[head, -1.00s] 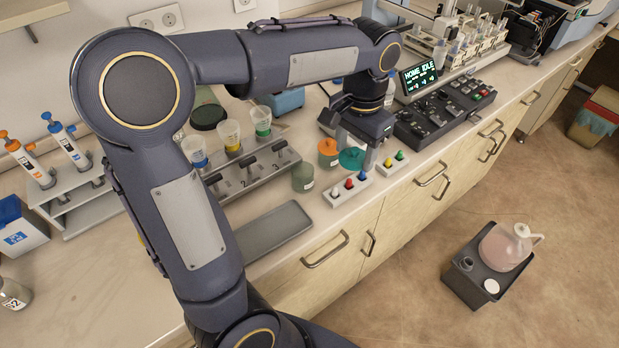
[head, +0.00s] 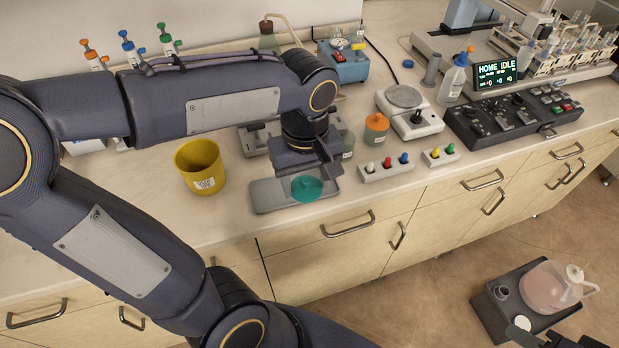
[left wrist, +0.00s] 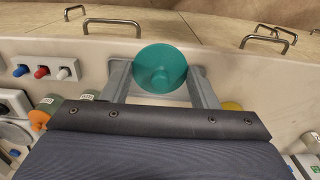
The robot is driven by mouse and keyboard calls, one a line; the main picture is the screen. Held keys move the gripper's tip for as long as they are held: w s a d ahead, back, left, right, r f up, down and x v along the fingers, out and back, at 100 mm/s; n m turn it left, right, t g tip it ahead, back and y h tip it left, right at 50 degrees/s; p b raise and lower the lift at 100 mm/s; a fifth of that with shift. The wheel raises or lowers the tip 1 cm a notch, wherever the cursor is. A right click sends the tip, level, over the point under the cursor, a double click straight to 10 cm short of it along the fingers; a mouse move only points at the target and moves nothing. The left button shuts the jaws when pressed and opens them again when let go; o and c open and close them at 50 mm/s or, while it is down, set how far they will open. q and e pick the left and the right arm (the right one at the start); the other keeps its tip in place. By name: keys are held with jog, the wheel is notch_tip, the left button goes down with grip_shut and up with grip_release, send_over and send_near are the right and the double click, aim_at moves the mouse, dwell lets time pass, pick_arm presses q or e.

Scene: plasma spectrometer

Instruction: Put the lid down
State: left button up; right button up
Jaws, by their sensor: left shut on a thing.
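A round teal lid (head: 307,189) is held between the fingers of my left gripper (head: 305,178), which is shut on it. In the left wrist view the lid (left wrist: 160,69) sits between the two grey fingertips (left wrist: 162,80), its round face toward the camera. In the head view the lid is over the right part of a shallow grey tray (head: 266,198) near the counter's front edge. I cannot tell whether it touches the tray. A grey-green jar (head: 348,147), partly hidden by my gripper, stands behind. A dark shape at the bottom right may be my right gripper; its jaws are unclear.
A yellow cup (head: 201,166) stands left of the tray. An orange-lidded jar (head: 376,130) and a strip of coloured knobs (head: 387,169) stand to the right. A grey rack (head: 256,138) is behind my gripper. Bare counter lies between cup and tray.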

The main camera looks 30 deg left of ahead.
pick_arm(q)
jog(key=w+a+f, duration=0.1)
jog(key=w+f, duration=0.1)
jog(key=w+a+f, duration=0.1)
jog(key=w+f, duration=0.2)
jog(key=w+a+f, duration=0.1)
jog(key=w+f, duration=0.1)
jog(key=w, duration=0.1)
jog(key=shift+w+a+f+p, duration=0.15)
jog(key=shift+w+f+p, duration=0.05)
jog(key=shift+w+p, duration=0.1)
jog(key=shift+w+a+f, duration=0.1)
jog(key=shift+f, duration=1.7)
jog(key=shift+f, duration=0.2)
jog(key=o, duration=0.7)
jog(key=shift+c, duration=0.2)
jog(key=shift+r, duration=0.15)
